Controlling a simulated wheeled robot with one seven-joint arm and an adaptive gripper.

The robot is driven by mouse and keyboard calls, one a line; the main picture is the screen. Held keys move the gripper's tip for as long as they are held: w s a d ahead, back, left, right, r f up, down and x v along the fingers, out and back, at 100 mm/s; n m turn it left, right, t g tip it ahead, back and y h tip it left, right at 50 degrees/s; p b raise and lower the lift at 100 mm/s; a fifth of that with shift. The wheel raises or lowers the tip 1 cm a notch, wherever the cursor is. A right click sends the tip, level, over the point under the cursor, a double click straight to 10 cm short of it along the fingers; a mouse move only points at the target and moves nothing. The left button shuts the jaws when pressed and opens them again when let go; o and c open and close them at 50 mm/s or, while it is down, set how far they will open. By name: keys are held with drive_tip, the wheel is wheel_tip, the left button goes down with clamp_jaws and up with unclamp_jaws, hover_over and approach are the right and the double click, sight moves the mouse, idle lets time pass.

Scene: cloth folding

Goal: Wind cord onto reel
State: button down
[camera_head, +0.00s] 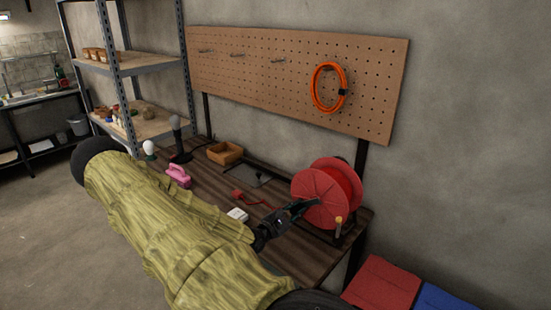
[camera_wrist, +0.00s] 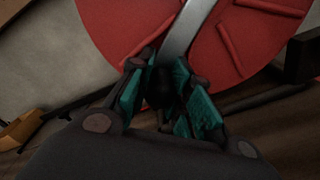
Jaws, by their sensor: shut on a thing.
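The red reel (camera_head: 345,180) stands at the right end of the wooden workbench. Its red side disc (camera_wrist: 120,25) fills the top of the wrist view, with a silver crank arm (camera_wrist: 188,28) across it. My gripper (camera_head: 313,203) is at the near face of the reel. In the wrist view its teal-padded fingers (camera_wrist: 165,78) are closed around a dark handle (camera_wrist: 162,88) at the lower end of the crank arm. Red cord (camera_head: 258,202) lies on the bench left of the reel, with a red end piece (camera_head: 238,195). Where the cord meets the reel is hidden.
A white block (camera_head: 237,215), pink object (camera_head: 178,176), wooden tray (camera_head: 225,153) and dark lamp-like stand (camera_head: 178,140) sit on the workbench (camera_head: 300,255). A short tan peg (camera_head: 338,224) stands beside the reel. An orange coil (camera_head: 316,88) hangs on the pegboard (camera_head: 235,65).

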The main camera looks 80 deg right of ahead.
drive_tip(key=shift+a+f, duration=0.1)
drive_tip(key=shift+f, duration=0.05)
idle(0.3)
drive_tip(key=c, duration=1.3)
unclamp_jaws()
drive_tip(key=shift+o, duration=0.2)
drive_tip(key=v, duration=1.2)
